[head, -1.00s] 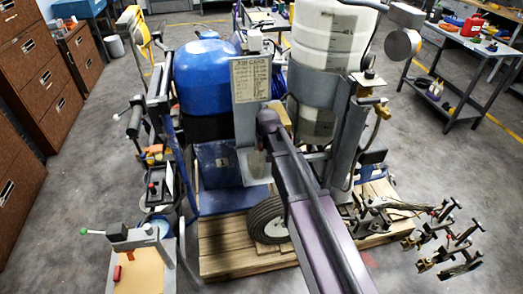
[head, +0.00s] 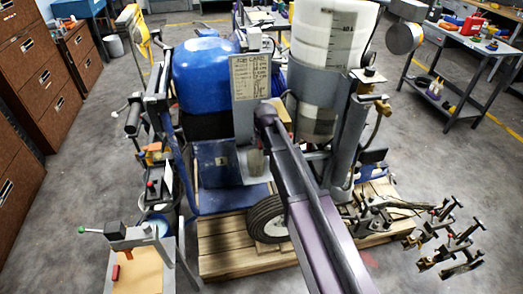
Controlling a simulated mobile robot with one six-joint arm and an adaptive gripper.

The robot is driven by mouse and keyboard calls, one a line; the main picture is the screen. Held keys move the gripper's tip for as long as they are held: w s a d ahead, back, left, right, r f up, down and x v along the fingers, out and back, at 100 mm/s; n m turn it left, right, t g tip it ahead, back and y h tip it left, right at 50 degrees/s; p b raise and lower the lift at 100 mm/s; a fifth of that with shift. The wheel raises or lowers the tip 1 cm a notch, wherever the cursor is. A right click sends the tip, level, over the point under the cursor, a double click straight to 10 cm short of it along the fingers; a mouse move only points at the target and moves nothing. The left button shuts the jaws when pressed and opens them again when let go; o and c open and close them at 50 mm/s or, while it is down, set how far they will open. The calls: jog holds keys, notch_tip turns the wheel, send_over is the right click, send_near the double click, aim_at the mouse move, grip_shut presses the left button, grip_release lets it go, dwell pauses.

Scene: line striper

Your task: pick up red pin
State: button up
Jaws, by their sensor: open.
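A small red piece (head: 116,272) lies on a tan board (head: 148,279) at the lower left of the head view. It is the closest match to a red pin, but it is too small to make out its shape. My arm runs from the bottom right up to the middle of the view, in front of the line striper. My gripper's fingers cannot be made out; they do not show in this view. Nothing is seen touching the red piece.
The striper, with its blue tank (head: 203,72) and white tank (head: 325,38), stands on a wooden pallet (head: 225,262). Several clamp-like fittings (head: 452,238) stick out at the right. Brown cabinets (head: 30,75) line the left. Floor is clear between cabinets and striper.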

aim_at(260, 144)
jog(key=shift+b+x, duration=1.45)
jog(key=shift+x, duration=0.45)
grip_shut()
